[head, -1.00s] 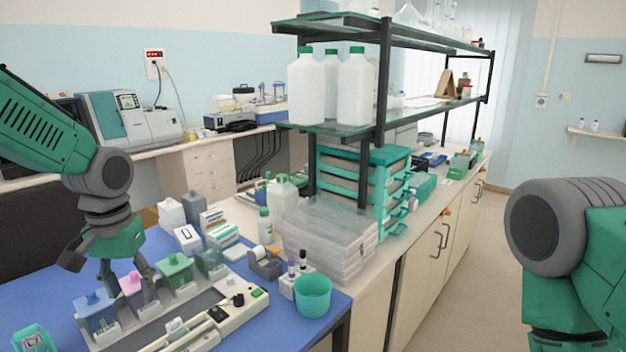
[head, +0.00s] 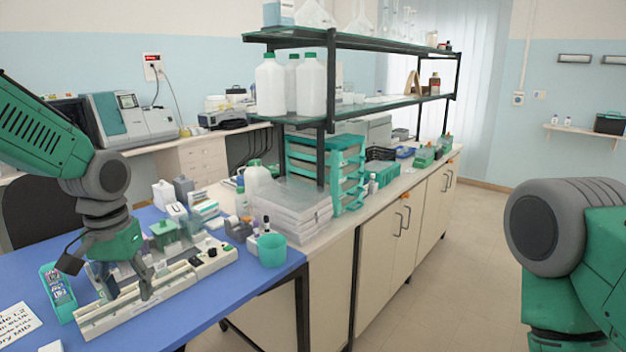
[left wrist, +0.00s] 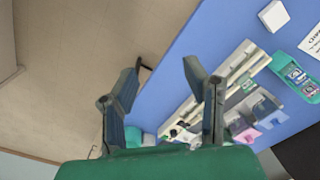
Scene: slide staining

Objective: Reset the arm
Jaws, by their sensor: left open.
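My left gripper (head: 126,290) is open and empty, with its fingers pointing down at the near side of the white staining station (head: 105,318) on the blue table. From the head view I cannot tell whether the fingers touch the station. The left wrist view shows the open fingers (left wrist: 160,72) with nothing between them, and the station's jars, including a pink one (left wrist: 247,134), beyond the right finger. A green-lidded jar (head: 164,233) shows behind the gripper; other jars are partly hidden. My right arm stands at the right edge of the head view, its gripper out of frame.
A green slide box (head: 58,292) lies left of the station, with a printed sheet (head: 14,322) near it. A teal cup (head: 272,250) stands at the table's right edge. Clear stacked boxes (head: 290,213) and a shelf (head: 350,112) stand behind. Floor on the right is free.

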